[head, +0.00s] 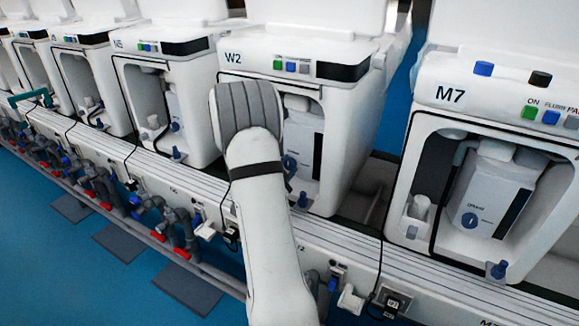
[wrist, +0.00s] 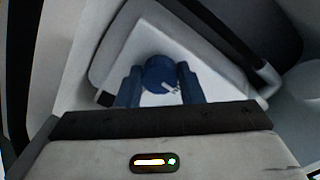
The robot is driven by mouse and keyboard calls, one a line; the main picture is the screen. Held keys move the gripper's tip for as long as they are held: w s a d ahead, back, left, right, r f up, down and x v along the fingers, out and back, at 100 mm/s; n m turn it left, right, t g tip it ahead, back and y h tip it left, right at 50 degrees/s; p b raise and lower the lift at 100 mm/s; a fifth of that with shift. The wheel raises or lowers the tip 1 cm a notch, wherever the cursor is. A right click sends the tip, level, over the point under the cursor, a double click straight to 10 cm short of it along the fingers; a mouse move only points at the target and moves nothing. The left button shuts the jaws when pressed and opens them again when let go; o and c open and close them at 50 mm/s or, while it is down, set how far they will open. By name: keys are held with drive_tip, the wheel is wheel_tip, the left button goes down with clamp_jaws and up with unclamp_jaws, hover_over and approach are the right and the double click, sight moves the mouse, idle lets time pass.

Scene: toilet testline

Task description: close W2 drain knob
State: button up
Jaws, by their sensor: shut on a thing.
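The W2 unit (head: 297,62) is a white machine in the middle of the head view, with its front bay open. My arm covers the left part of that bay. In the wrist view, the drain knob (wrist: 160,72) is round and blue with a white mark, on a white face. My gripper (wrist: 160,88) has its two blue fingers on either side of the knob, shut on it. In the head view, the knob and fingertips are mostly hidden behind my arm.
The M7 unit (head: 450,95) stands to the right and the N5 unit (head: 160,45) to the left. A small blue valve (head: 302,200) sits low at W2's front. A white rail (head: 400,270) with pipes and cables runs along the front. Blue floor is open at lower left.

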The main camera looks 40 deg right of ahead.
drive_tip(key=shift+w+a+r+n, duration=0.1)
drive_tip(key=shift+w+r+n, duration=0.1)
drive_tip(key=shift+n, duration=0.5)
drive_tip(key=o, duration=1)
drive_tip(key=shift+f, duration=0.1)
drive_tip(key=shift+s, duration=0.1)
drive_tip(key=p+v, duration=0.1)
drive_tip(key=v, duration=0.6)
drive_tip(key=shift+a, duration=0.35)
drive_tip(key=shift+s, duration=0.1)
